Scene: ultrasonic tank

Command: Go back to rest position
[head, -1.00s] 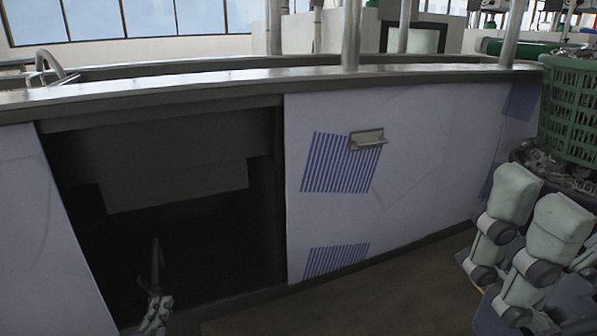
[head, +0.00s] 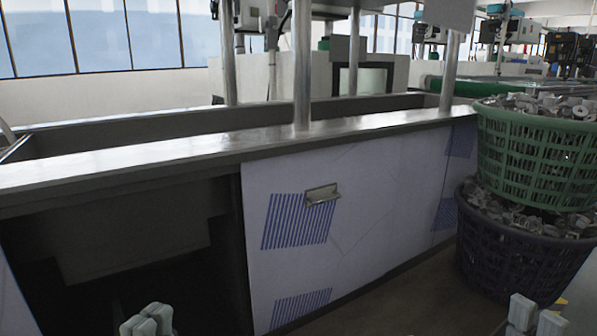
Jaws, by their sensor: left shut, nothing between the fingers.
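My left gripper (head: 149,317) shows at the bottom edge, left of the middle, as two pale fingertips close together. It is shut and empty, in front of the dark opening in the tank's front. At the bottom right, two pale tips (head: 535,317) of my right gripper show side by side. Most of it is cut off by the picture's edge, so its jaw state is unclear. Neither gripper is seen touching anything.
A long tank (head: 390,124) with a metal rim stands ahead. Its pale front panel (head: 370,200) has a small handle (head: 322,194). At right, a green basket (head: 535,160) of metal parts sits on a dark basket (head: 510,250). Floor shows between panel and baskets.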

